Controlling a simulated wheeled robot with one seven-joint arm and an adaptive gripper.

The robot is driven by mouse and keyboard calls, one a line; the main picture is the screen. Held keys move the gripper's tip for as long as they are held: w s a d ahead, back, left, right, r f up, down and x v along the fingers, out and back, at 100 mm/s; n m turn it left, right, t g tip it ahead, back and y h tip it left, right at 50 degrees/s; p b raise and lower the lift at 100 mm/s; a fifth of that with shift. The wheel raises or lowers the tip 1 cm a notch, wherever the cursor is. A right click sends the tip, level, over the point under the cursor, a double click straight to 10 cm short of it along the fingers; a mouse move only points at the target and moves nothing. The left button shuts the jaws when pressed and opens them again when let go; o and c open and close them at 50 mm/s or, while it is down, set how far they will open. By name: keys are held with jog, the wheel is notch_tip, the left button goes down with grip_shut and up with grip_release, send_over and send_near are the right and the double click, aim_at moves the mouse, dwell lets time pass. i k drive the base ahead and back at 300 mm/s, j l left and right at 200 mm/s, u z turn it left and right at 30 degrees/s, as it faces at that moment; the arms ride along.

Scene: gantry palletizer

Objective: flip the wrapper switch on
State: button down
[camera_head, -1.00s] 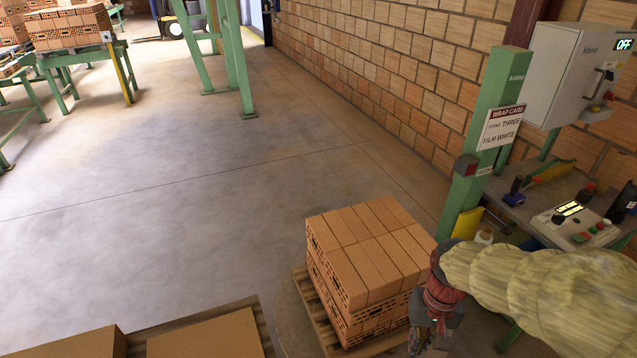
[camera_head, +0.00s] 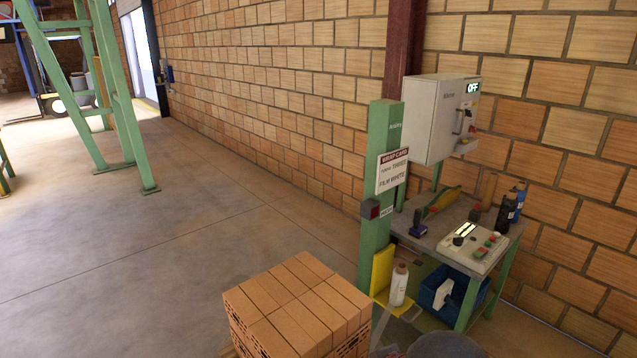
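A grey control cabinet (camera_head: 432,120) stands on a green post behind the small workbench at the right. Its display (camera_head: 473,87) reads OFF. A switch lever (camera_head: 466,117) sits on the cabinet's right-hand face, with a small red knob below it; the lever's exact position is too small to tell. A control box (camera_head: 473,245) with a lit display, a black knob and red and green buttons lies on the bench. My gripper is not in view; only a dark grey rounded part shows at the bottom edge.
A pallet stack of bricks (camera_head: 296,306) stands in front of the green column (camera_head: 378,200), which carries a wrap card (camera_head: 392,171). The workbench (camera_head: 424,238) holds tools and dark bottles, with a blue crate (camera_head: 446,290) below. Open floor (camera_head: 150,260) lies to the left.

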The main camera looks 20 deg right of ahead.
aim_at(480, 252)
jog(key=z, duration=1.55)
jog(key=i+l+u, duration=0.15)
jog(key=i+l, duration=0.3)
jog(key=i+l+u, duration=0.15)
jog(key=i+l, duration=0.35)
jog(key=i+l+u, duration=0.1)
jog(key=i+l, duration=0.4)
jog(key=i+l+u, duration=0.15)
jog(key=i+l, duration=0.25)
jog(key=l, duration=0.25)
